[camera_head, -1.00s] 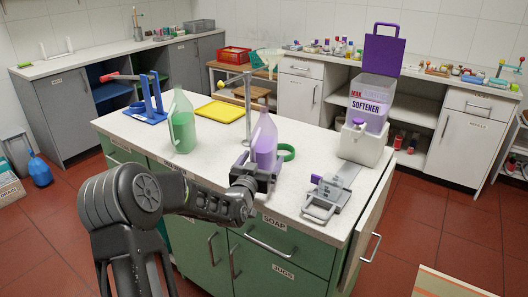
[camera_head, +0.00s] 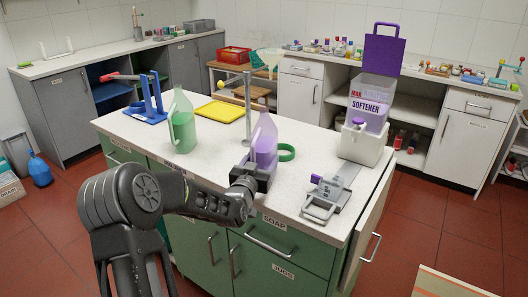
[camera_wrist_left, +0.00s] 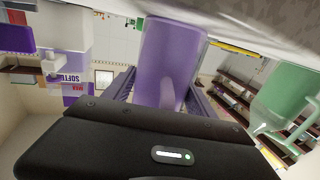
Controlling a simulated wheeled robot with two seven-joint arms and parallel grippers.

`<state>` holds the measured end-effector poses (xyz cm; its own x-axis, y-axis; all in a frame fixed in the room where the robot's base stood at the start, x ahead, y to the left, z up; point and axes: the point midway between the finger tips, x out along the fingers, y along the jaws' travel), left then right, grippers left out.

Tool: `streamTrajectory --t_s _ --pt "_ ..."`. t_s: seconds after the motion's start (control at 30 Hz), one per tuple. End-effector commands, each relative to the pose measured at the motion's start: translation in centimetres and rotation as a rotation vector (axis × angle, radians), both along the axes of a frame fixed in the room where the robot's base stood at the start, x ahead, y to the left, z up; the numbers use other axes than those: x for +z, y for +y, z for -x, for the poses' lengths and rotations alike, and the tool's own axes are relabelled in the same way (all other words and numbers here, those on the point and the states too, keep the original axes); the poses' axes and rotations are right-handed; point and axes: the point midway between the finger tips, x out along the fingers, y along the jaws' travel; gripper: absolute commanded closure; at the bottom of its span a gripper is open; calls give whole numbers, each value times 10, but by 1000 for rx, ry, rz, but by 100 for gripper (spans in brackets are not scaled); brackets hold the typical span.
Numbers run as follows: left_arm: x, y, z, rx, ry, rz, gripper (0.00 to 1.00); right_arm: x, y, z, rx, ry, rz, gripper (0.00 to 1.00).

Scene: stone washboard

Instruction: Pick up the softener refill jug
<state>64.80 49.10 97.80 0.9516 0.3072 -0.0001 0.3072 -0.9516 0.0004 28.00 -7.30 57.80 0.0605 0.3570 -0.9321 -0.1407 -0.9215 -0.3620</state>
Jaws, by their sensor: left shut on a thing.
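The softener refill jug (camera_head: 264,143) is a translucent purple jug. It stands upright at the front of the island counter, beside a metal post. My left gripper (camera_head: 256,172) reaches it from the front, low on its body, and is shut on it. In the left wrist view the purple jug (camera_wrist_left: 168,62) lies between the two fingers (camera_wrist_left: 158,92), and the view is turned over, with the counter at the top. I cannot tell whether its base is clear of the counter. My right gripper is not in view.
A green jug (camera_head: 182,122) stands to the left, with a blue stand (camera_head: 150,104) behind it. A green ring (camera_head: 287,152) lies just right of the purple jug. A softener dispenser (camera_head: 362,140) and a metal clamp fixture (camera_head: 328,192) stand further right. A yellow tray (camera_head: 222,110) lies behind.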

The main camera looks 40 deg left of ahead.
Motion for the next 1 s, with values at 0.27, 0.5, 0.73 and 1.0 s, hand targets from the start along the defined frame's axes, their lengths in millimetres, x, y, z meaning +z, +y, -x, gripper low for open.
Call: streamTrajectory --t_s 0.27,0.5,0.73,1.0 --pt "0 0 0 0 0 0 100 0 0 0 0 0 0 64" --pt "5 0 -1 0 -8 -4 100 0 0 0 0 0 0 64" --pt "23 0 -1 0 -11 -8 100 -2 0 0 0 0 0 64" --pt "70 0 -1 -1 -12 -8 100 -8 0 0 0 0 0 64"
